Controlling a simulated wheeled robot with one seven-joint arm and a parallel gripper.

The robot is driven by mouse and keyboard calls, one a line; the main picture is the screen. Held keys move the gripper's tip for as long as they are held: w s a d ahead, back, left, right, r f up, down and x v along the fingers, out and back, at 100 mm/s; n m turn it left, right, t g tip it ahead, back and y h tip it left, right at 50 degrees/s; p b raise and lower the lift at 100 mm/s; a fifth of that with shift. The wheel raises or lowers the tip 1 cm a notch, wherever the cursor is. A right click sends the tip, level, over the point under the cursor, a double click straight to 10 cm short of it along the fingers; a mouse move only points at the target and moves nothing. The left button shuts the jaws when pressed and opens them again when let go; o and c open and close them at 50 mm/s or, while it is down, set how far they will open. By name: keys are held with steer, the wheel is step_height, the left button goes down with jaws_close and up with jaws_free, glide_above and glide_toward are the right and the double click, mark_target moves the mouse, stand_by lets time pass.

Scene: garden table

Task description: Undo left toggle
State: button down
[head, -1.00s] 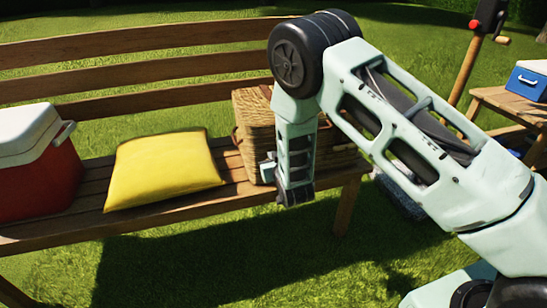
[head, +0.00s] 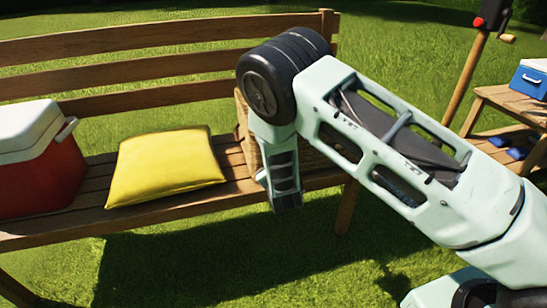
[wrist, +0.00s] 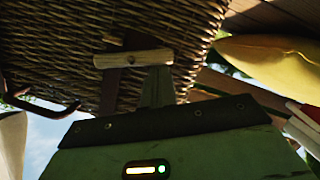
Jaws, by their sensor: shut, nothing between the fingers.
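The wicker basket (head: 243,118) stands on the bench, mostly hidden behind my arm in the head view. In the wrist view the basket's weave (wrist: 200,30) fills the top. A pale wooden toggle (wrist: 115,60) lies crosswise over a dark strap (wrist: 109,92), between a dark curved handle and the yellow cushion's side. My gripper (wrist: 157,72) is shut and empty, its tip right at the toggle's lower edge in the picture. I cannot tell whether they touch. In the head view the gripper's fingers are hidden behind my wrist, and no toggle shows.
A yellow cushion (head: 165,165) lies on the bench (head: 100,215) left of the basket. A red and white cooler (head: 38,160) stands farther left. A small table (head: 500,100) with a blue box (head: 530,80) is at the right. Open grass lies before the bench.

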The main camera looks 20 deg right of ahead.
step_height(320, 180, down, 2)
steer(key=n+h, duration=0.1)
steer(key=n, duration=0.1)
steer(key=n+t+b, duration=0.1)
steer(key=n, duration=0.2)
steer(key=shift+f+n+h, duration=0.15)
steer(key=shift+n+h, duration=0.15)
steer(key=shift+h, duration=0.1)
